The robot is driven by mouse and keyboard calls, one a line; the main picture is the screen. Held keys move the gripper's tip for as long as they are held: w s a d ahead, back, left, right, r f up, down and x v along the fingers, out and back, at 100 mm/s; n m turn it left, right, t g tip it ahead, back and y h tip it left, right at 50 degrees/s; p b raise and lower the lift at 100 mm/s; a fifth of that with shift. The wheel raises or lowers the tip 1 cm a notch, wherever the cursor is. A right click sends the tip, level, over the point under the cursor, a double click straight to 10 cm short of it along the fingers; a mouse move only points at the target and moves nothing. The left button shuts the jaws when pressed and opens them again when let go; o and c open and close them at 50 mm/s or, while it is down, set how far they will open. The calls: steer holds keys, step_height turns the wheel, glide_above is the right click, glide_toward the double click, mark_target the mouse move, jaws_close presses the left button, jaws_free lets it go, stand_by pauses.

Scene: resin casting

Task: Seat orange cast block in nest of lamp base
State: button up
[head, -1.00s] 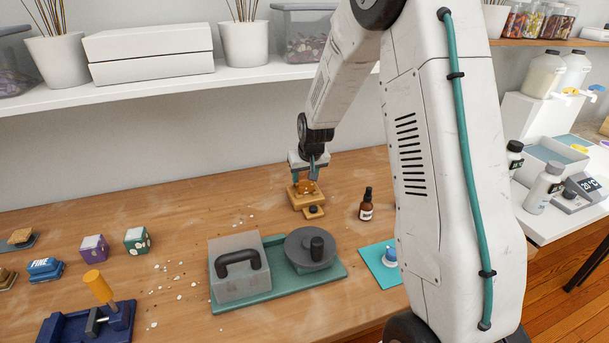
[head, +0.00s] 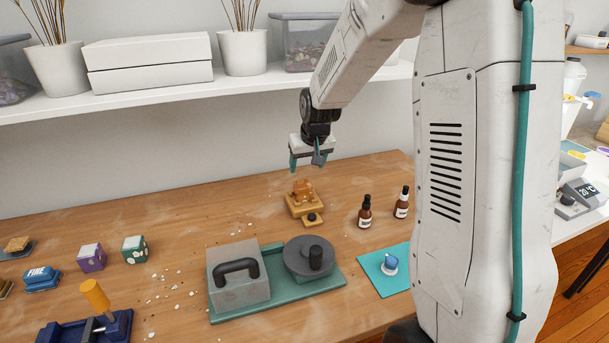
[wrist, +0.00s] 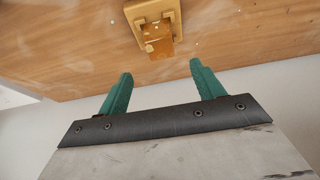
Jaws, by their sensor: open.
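The lamp base (head: 308,212) is a light wooden block with a small dark knob at its front, standing on the table toward the back. The orange cast block (head: 302,189) is on top of the lamp base, within its outline. Whether it sits fully down in the nest is too small to tell. In the wrist view the orange cast block (wrist: 158,42) shows at the lamp base (wrist: 136,8), near the top edge. My gripper (head: 306,166) is open and empty above and behind the block, apart from it. Its green fingers (wrist: 158,74) are spread wide.
Two brown dropper bottles (head: 365,211) stand right of the lamp base. A green tray (head: 325,281) with a grey handled block and a round dark lid lies in front. Purple (head: 91,258) and green (head: 135,249) blocks stand left. A shelf (head: 190,92) runs above the table's back.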

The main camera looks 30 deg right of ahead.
steer(key=s+a+r+n+g, duration=0.1)
steer(key=s+a+r, duration=0.35)
steer(key=s, duration=0.25)
steer(key=s+a+r, duration=0.3)
steer(key=s+r, duration=0.3)
steer(key=s, duration=0.2)
steer(key=s+a+g, duration=0.1)
steer(key=s+a, duration=0.1)
steer(key=s, duration=0.8)
steer(key=s+a+r+n+g, duration=0.1)
steer(key=s+a, duration=0.2)
steer(key=s, duration=0.8)
steer(key=shift+s+a+y, duration=0.2)
steer(key=shift+a+y, duration=0.05)
steer(key=shift+y, duration=0.15)
steer(key=shift+c, duration=0.4)
